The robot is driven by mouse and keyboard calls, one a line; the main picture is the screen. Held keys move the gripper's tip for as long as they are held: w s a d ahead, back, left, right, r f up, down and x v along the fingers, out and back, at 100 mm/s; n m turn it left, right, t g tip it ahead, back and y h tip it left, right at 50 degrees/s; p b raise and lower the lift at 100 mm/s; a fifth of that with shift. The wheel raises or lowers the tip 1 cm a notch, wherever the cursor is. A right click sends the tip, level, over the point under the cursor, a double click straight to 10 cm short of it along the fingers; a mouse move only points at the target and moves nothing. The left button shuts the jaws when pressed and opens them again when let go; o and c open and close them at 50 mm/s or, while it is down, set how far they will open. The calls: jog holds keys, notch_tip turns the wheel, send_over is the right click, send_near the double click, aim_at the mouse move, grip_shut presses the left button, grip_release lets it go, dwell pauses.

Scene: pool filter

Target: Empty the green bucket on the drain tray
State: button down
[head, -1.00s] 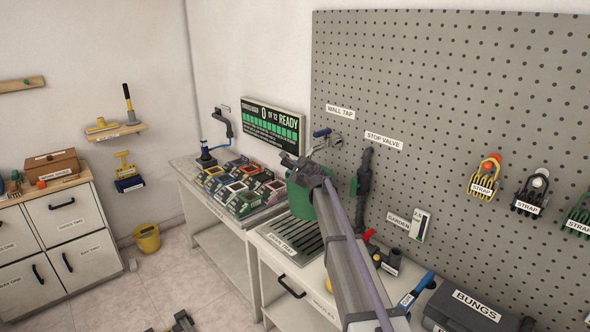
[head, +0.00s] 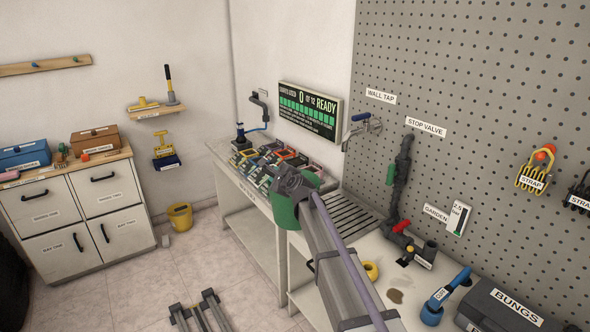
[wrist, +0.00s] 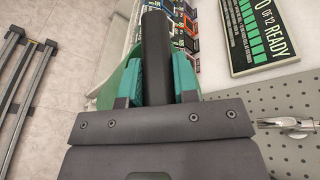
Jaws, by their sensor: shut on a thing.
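The green bucket (head: 284,213) hangs at my gripper (head: 295,183), left of the slatted drain tray (head: 352,213) and in front of the bench edge in the head view. It looks roughly upright; its inside is hidden. In the wrist view my gripper (wrist: 158,82) has its two teal-padded fingers shut on a dark bar, which looks like the bucket's handle. Part of the green bucket (wrist: 108,92) shows behind the fingers. The drain tray lies on the bench top, partly hidden by my arm.
Several coloured cartridges (head: 262,160) crowd the bench behind the bucket, below the sign (head: 308,113). The wall tap (head: 362,127) and the stop valve pipe (head: 400,175) stand beyond the tray. A yellow bucket (head: 180,216) sits on the floor.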

jog(key=s+a+f+m+t+h+b, duration=0.1)
jog(key=s+a+h, duration=0.1)
jog(key=s, duration=0.7)
jog(key=shift+a+f+m, duration=0.2)
jog(key=shift+a+m, duration=0.1)
jog(key=shift+a, duration=0.5)
jog(key=shift+w, duration=0.1)
jog(key=w+d+r+m+g+p, duration=0.1)
jog(key=w+d+r+m+p, duration=0.15)
jog(key=r+p, duration=0.3)
jog(key=w+d+f+m+g+y+b, duration=0.1)
jog(key=w+d+f+m+y, duration=0.1)
jog(key=w+d, duration=0.3)
jog(key=w+d+f+m+g+y+b, duration=0.2)
jog(key=w+d+m, duration=0.3)
jog(key=d, duration=0.8)
jog(key=shift+w+d+f+y, duration=0.25)
jog(key=shift+w+f+y, duration=0.05)
jog(key=shift+w+f, duration=0.15)
jog(key=shift+m, duration=0.25)
